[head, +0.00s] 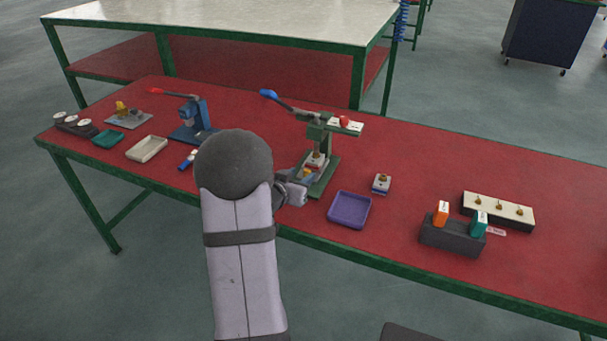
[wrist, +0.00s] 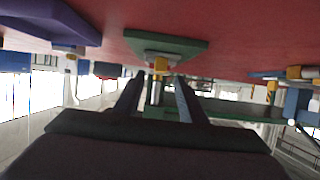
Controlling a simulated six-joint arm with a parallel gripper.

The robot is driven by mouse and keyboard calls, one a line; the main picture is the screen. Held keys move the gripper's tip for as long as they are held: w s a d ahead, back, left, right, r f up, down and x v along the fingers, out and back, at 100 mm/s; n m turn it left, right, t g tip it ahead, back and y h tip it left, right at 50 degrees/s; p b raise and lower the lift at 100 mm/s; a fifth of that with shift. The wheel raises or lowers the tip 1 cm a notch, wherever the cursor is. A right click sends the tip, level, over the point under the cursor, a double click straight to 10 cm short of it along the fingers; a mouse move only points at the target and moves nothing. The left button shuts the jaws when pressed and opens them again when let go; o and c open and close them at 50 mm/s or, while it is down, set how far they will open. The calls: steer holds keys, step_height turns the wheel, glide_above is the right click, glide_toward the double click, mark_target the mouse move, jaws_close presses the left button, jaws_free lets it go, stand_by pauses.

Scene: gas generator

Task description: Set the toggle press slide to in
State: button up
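The green toggle press (head: 318,150) stands on the red table, with a lever ending in a blue knob (head: 268,94) raised to the left. A small yellow part (head: 307,173) shows low on it, just above its green base (head: 326,180). My gripper (head: 300,184) is at the near left side of this base, partly hidden by my own arm. In the wrist view, which looks upside down, my two fingers (wrist: 158,80) are apart. A yellow and metal post (wrist: 158,68) under the green base plate (wrist: 162,46) shows between them. I cannot tell whether they touch it.
A purple tray (head: 349,210) sits right of my gripper, and a small switch block (head: 381,184) beyond it. A blue press (head: 194,120) with a red knob stands left. A dark holder (head: 452,236) and a white block (head: 498,210) stand farther right.

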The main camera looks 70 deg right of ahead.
steer(key=shift+v, duration=1.2)
